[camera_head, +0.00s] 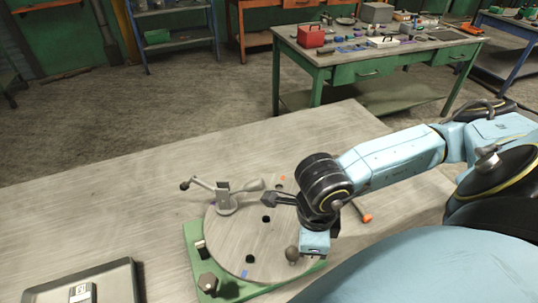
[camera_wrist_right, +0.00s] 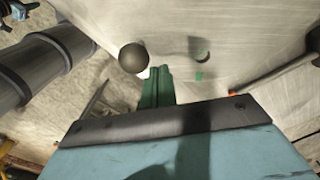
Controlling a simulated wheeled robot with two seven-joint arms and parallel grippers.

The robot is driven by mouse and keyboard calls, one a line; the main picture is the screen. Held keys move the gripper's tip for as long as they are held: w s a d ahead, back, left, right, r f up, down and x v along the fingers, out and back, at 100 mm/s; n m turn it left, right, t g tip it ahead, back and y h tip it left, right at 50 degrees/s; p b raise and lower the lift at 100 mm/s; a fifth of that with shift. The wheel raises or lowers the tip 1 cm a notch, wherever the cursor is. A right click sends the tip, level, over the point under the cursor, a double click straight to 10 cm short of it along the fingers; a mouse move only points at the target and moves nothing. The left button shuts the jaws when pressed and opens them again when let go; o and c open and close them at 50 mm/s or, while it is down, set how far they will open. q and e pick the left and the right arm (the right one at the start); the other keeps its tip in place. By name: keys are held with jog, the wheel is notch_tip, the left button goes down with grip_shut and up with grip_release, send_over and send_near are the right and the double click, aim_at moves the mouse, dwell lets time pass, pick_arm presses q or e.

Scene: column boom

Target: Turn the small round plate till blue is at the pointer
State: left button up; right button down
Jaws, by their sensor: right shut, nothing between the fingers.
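The small round plate (camera_head: 232,243), grey with dark holes, sits on a green base (camera_head: 193,240). A blue mark (camera_head: 245,274) is at its near edge and an orange mark (camera_head: 282,178) at its far edge. The wrist view shows a green mark (camera_wrist_right: 199,76) on a pale surface. A dark ball knob (camera_head: 292,254) stands at the plate's near right; a dark ball (camera_wrist_right: 133,58) also shows in the wrist view. My right gripper (camera_head: 268,199) is shut and empty above the plate's far half. I cannot tell which part is the pointer. My left gripper is out of view.
A grey clamp-like lever (camera_head: 226,196) stands at the plate's far left. A hex-headed post (camera_head: 207,282) is at the base's near left corner. An orange-tipped rod (camera_head: 365,218) lies to the right. A dark tray (camera_head: 90,284) is at the near left.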

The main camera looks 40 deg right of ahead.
aim_at(296, 252)
jog(key=shift+a, duration=0.85)
jog(key=shift+w+a, duration=0.15)
jog(key=shift+a, duration=0.65)
jog(key=shift+d, duration=0.15)
jog(key=shift+d, duration=0.35)
notch_tip(296, 252, up, 9)
jog(key=p, duration=0.9)
jog(key=shift+r, duration=0.1)
